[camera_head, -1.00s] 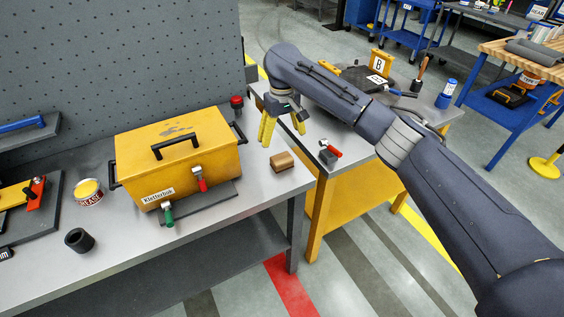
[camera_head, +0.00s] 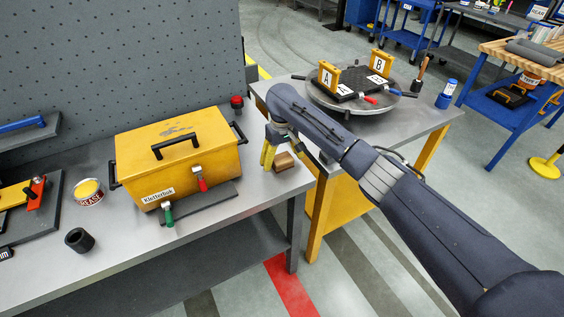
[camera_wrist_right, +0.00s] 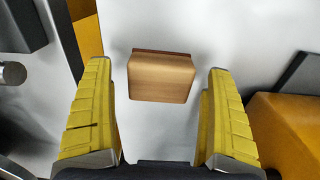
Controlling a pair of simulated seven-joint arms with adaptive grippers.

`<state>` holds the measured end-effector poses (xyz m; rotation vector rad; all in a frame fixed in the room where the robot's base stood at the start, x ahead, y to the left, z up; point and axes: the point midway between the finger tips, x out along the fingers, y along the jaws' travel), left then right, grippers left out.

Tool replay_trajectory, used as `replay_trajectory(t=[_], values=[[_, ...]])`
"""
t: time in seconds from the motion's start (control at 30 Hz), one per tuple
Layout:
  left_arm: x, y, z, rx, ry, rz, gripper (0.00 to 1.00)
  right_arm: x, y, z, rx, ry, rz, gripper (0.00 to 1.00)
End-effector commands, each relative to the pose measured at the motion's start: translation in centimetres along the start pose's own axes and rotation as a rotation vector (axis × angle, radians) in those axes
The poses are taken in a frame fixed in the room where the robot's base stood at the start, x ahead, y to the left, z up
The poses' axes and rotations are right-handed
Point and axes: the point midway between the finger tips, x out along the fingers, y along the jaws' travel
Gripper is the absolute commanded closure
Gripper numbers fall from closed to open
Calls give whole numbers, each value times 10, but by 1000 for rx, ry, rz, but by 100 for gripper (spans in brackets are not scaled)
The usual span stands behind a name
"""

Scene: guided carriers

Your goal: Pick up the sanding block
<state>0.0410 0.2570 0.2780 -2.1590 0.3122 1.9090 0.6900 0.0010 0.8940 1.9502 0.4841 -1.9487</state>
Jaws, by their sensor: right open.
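The sanding block (camera_head: 284,164) is a small wooden block with a darker brown edge. It rests on the grey bench top near the right corner, to the right of the yellow toolbox. In the right wrist view the block (camera_wrist_right: 160,78) lies between and just ahead of the two yellow fingers, with clear space on both sides. My right gripper (camera_head: 275,158) is open and empty, low above the bench at the block; its fingers (camera_wrist_right: 160,100) do not touch it. My left gripper is not in view.
The yellow toolbox (camera_head: 180,155) with red and green-handled clamps stands left of the block. A red knob (camera_head: 237,102) is behind it. A yellow-framed table (camera_head: 420,125) with a round turntable (camera_head: 350,105) adjoins on the right. A grease can (camera_head: 88,192) and black cup (camera_head: 79,240) are at left.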

Motion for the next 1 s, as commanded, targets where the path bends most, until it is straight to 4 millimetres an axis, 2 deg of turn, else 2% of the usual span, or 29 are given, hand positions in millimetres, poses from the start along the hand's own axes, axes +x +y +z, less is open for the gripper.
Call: replay_trajectory(t=[0.1, 0.4, 0.9, 1.0], values=[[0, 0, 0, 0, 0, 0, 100, 8, 0, 0, 0, -2, 0, 11], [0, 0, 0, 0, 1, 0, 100, 10, 0, 0, 0, 0, 0, 11], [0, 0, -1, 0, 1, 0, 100, 10, 0, 0, 0, 0, 0, 69], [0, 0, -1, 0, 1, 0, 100, 9, 0, 0, 0, 0, 0, 70]])
